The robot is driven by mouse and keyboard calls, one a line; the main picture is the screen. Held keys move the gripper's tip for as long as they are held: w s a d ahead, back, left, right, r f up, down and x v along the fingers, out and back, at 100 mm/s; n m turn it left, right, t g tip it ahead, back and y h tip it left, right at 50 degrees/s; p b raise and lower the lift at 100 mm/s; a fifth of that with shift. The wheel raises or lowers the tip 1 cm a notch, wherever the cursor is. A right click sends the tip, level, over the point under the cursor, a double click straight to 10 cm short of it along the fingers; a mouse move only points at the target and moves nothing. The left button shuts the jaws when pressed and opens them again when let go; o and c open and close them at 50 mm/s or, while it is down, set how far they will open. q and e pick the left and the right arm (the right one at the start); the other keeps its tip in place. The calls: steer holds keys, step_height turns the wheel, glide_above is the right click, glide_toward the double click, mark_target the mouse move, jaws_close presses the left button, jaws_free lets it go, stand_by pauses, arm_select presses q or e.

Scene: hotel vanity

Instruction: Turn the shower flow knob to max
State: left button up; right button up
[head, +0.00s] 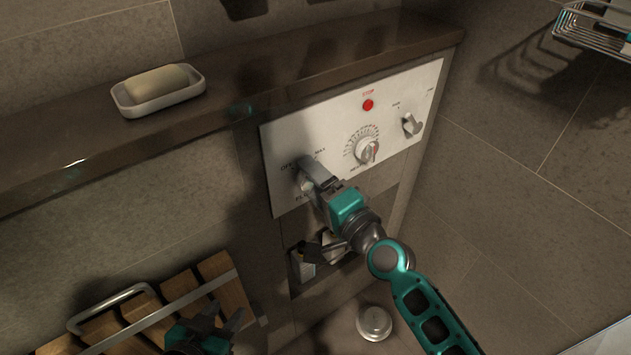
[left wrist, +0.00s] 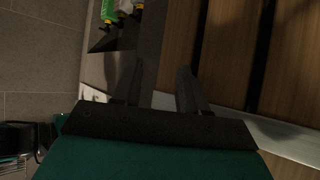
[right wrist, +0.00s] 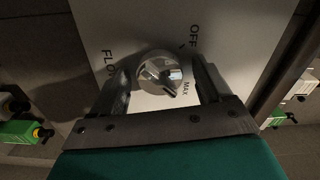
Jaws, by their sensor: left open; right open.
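The white control panel (head: 290,145) is on the wall below the ledge. The flow knob (right wrist: 161,73) is a round chrome knob, seen in the right wrist view between my right gripper's fingers, with its pointer toward the MAX label. OFF and FLOW labels show around it. My right gripper (right wrist: 163,85) is open, with one finger on each side of the knob; I cannot tell if they touch it. In the head view my right gripper (head: 312,178) covers most of this knob at the panel's left end. My left gripper (head: 228,322) is open and empty, low near the wooden slats.
The panel also has a central dial (head: 367,150), a red STOP button (head: 368,105) and a lever knob (head: 411,125). A soap dish (head: 160,98) stands on the ledge. A niche with bottles (head: 303,264) is below. The wooden slatted seat (head: 215,285) is at lower left.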

steer(key=v, duration=1.3)
steer(key=shift+b, duration=0.3)
